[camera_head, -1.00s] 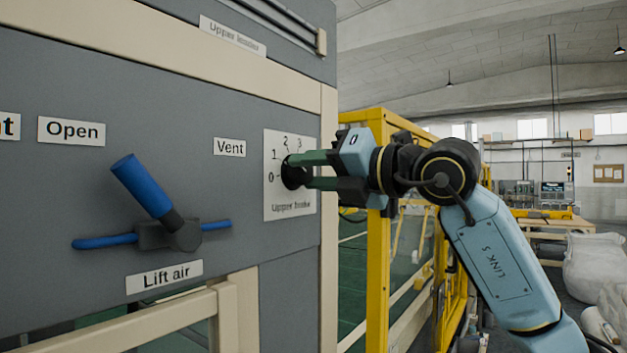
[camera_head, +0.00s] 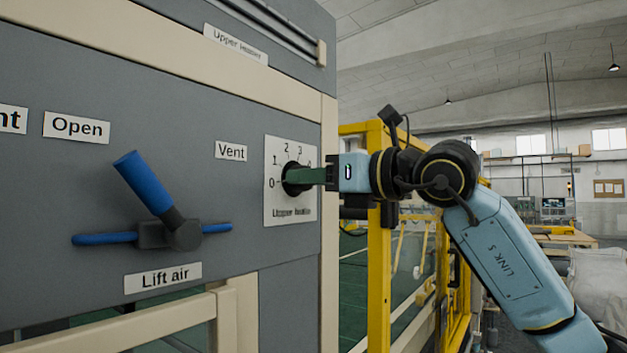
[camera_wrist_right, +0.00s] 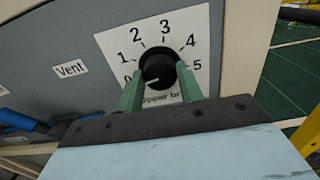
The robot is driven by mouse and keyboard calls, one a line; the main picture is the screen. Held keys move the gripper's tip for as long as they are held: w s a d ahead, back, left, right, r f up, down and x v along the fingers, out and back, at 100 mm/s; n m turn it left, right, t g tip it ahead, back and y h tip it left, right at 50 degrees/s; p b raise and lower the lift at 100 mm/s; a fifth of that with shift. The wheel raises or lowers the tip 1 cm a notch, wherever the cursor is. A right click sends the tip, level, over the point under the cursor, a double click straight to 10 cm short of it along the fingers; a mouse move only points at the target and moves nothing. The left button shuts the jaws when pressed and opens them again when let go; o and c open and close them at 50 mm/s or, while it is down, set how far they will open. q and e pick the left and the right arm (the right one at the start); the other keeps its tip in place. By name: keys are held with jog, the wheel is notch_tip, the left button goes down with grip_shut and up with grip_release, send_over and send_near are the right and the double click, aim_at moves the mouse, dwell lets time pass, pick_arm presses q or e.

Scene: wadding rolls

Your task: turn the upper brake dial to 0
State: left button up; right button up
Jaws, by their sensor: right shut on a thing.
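The upper brake dial is a round black knob (camera_head: 291,180) on a white plate (camera_head: 280,207) numbered from 0, on the grey panel. My right gripper (camera_head: 300,176) reaches in from the right. In the right wrist view its two green fingers (camera_wrist_right: 160,84) are shut on the black knob (camera_wrist_right: 158,68), one on each side. The fingers hide part of the plate's lower lettering there. My left gripper is in neither view.
A blue lift air lever (camera_head: 142,184) sticks out from the panel to the left of the dial, below the Open (camera_head: 76,127) and Vent (camera_head: 231,150) labels. A yellow frame (camera_head: 378,270) stands right of the panel, behind my right arm.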

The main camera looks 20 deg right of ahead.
jog(key=shift+a+f, duration=0.1)
jog(key=shift+f, duration=0.15)
jog(key=o, duration=0.6)
jog(key=shift+c, duration=0.2)
jog(key=o, duration=0.4)
jog(key=shift+r, duration=0.15)
jog(key=b+v, duration=0.3)
jog(key=v, duration=1)
jog(key=shift+s+d, duration=0.15)
jog(key=shift+d, duration=0.05)
